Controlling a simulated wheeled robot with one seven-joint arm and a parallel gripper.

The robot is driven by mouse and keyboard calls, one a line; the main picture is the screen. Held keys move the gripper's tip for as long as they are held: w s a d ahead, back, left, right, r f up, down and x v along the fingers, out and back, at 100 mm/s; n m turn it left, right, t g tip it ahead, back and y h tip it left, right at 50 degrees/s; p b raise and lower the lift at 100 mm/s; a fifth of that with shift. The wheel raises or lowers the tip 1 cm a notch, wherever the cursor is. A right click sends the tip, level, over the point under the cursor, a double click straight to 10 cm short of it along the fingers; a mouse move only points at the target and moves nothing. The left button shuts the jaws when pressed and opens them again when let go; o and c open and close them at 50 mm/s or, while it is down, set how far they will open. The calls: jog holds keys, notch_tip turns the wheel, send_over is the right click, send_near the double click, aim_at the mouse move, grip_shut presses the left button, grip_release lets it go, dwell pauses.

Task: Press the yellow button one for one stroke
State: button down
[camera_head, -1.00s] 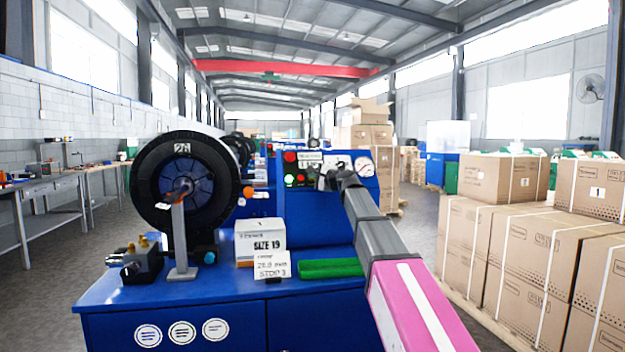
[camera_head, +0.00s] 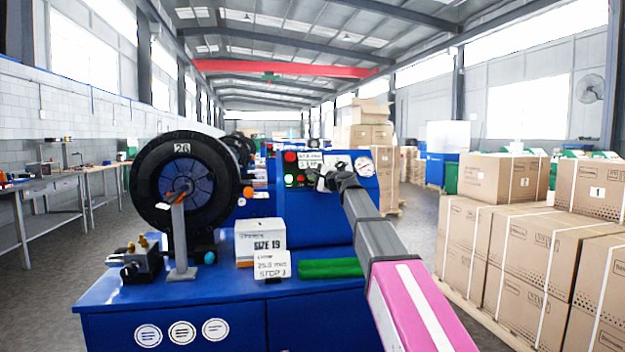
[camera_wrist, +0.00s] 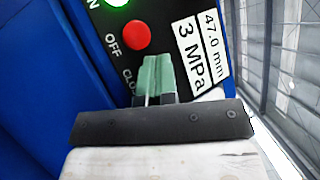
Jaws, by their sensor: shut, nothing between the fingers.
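My gripper (camera_head: 320,178) is at the upper panel of the blue machine (camera_head: 262,205), just right of the panel's buttons. In the wrist view its greenish fingertips (camera_wrist: 156,66) are together and empty, over the panel beside a partly covered label starting "CLO". I see no yellow button in either view; the gripper covers that part of the panel. A red button (camera_wrist: 136,36) by the label "OFF" and a lit green button (camera_wrist: 118,2) lie above and left of the fingertips. I cannot tell whether the fingertips touch anything.
A display (camera_wrist: 200,50) reads 47.0 mm and 3 MPa. A round gauge (camera_head: 364,166) sits right of the gripper. A larger red button (camera_head: 290,157) is at the panel's upper left. A black reel (camera_head: 150,185) stands on the left; cardboard boxes (camera_head: 500,235) are stacked on the right.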

jog(key=shift+s, duration=0.1)
jog(key=shift+s+d+r, duration=0.2)
jog(key=shift+s+r, duration=0.3)
jog(key=shift+s, duration=0.1)
jog(key=shift+s, duration=0.1)
jog(key=shift+s+d+r, duration=0.3)
jog(key=shift+s+r, duration=0.4)
jog(key=shift+s, duration=0.25)
jog(key=shift+s+d+r, duration=0.3)
jog(key=shift+s+r, duration=0.4)
jog(key=shift+s, duration=0.25)
dwell(1.2)
